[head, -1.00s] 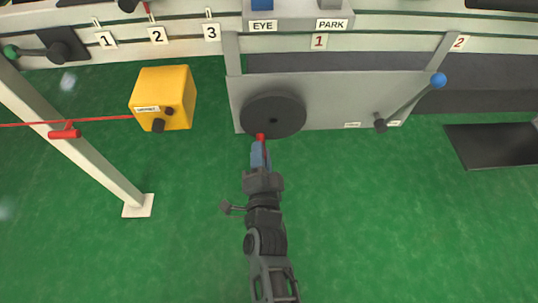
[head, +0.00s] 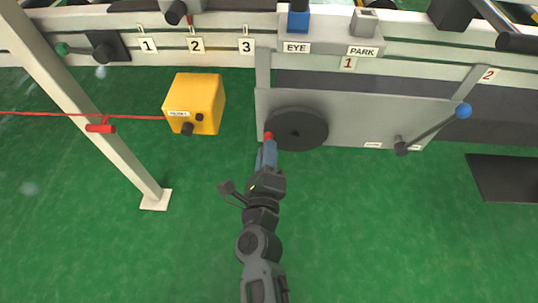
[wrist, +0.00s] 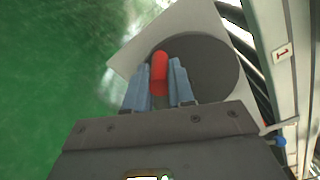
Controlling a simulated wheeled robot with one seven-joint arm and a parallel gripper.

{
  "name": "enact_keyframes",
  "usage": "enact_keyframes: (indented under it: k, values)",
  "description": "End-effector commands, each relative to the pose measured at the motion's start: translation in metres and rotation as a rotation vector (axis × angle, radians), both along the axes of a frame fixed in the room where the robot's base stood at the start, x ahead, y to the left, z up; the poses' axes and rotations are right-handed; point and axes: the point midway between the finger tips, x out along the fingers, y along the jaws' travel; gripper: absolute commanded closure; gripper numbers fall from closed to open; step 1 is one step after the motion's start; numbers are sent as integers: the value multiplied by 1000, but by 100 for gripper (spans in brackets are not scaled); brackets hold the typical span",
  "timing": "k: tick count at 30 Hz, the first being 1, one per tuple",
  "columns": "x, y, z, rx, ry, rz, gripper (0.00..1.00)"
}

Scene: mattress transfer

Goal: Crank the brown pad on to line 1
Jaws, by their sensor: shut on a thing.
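A dark round crank wheel (head: 302,130) is mounted on a grey panel (head: 345,108); it also shows in the wrist view (wrist: 205,75). Its red handle (head: 268,136) is at the wheel's left edge. My gripper (head: 268,147) is shut on this handle, with a blue finger on each side of the red grip (wrist: 159,72) in the wrist view. A red numeral 1 plate (head: 348,64) is above the panel, and a red 2 plate (head: 488,75) is to its right. I cannot make out the brown pad in either view.
A lever with a blue knob (head: 463,111) is at the panel's right. A yellow box (head: 195,103) stands left of the wheel. A pale post (head: 100,120) and a red cord (head: 60,114) are farther left. The green floor (head: 400,240) is clear in front.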

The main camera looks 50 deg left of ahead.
Motion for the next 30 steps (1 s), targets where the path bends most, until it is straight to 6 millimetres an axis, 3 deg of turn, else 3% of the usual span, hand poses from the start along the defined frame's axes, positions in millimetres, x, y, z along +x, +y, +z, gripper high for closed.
enact_keyframes:
  k: [15,30]
  values:
    - [3,-3,30,286,334,-1,100]
    - [7,-6,39,401,469,-2,100]
